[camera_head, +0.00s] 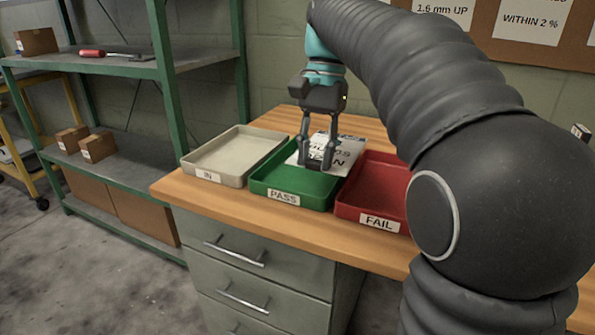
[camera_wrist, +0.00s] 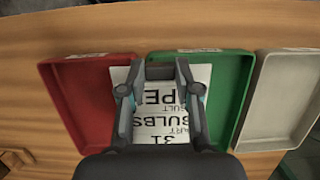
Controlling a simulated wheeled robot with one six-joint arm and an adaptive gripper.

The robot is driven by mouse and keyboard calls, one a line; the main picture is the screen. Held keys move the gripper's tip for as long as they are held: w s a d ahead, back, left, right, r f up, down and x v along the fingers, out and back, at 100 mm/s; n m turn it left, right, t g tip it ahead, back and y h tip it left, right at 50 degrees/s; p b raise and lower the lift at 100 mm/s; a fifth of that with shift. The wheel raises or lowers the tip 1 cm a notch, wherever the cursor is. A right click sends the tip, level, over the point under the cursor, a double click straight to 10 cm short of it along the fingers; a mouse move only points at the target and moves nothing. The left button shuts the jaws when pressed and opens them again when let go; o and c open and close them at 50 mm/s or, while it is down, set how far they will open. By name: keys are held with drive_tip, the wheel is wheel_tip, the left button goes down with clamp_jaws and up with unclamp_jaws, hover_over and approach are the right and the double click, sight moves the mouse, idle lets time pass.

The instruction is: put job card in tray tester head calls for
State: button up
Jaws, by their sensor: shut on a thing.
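The job card (camera_head: 346,151) is a white printed sheet; it also shows in the wrist view (camera_wrist: 165,123) between my fingers. My gripper (camera_head: 315,164) points down over the green PASS tray (camera_head: 284,198) and is shut on the card. The card overlaps the green tray and reaches toward the red FAIL tray (camera_head: 368,222). Whether it touches the tray floor I cannot tell. The tester head is not clearly in view.
The trays stand in a row on a wooden bench (camera_head: 290,228) with grey drawers below. A green shelf (camera_head: 100,66) with boxes stands at the left. Wall notices (camera_head: 532,18) hang at the upper right. My arm covers the right side of the head view.

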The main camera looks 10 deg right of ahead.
hover_over(295, 189)
drive_tip(key=x, duration=0.3)
drive_tip(key=w+x, duration=0.1)
drive_tip(key=shift+d+f, duration=0.2)
drive_tip(key=shift+f, duration=0.2)
drive_tip(key=shift+w+d+b+x, duration=0.1)
drive_tip(key=shift+w+x, duration=0.05)
drive_tip(key=shift+x, duration=0.5)
drive_tip(key=shift+w+d+b+x, duration=0.1)
drive_tip(key=shift+x, duration=0.6)
drive_tip(key=shift+w+d+b+x, duration=0.1)
drive_tip(key=shift+w+x, duration=0.05)
drive_tip(key=shift+x, duration=0.5)
drive_tip(key=shift+s+f, duration=0.15)
drive_tip(key=shift+f, duration=0.05)
drive_tip(key=o, duration=1)
drive_tip(key=shift+p+v, duration=1.3)
drive_tip(key=shift+v, duration=4.8)
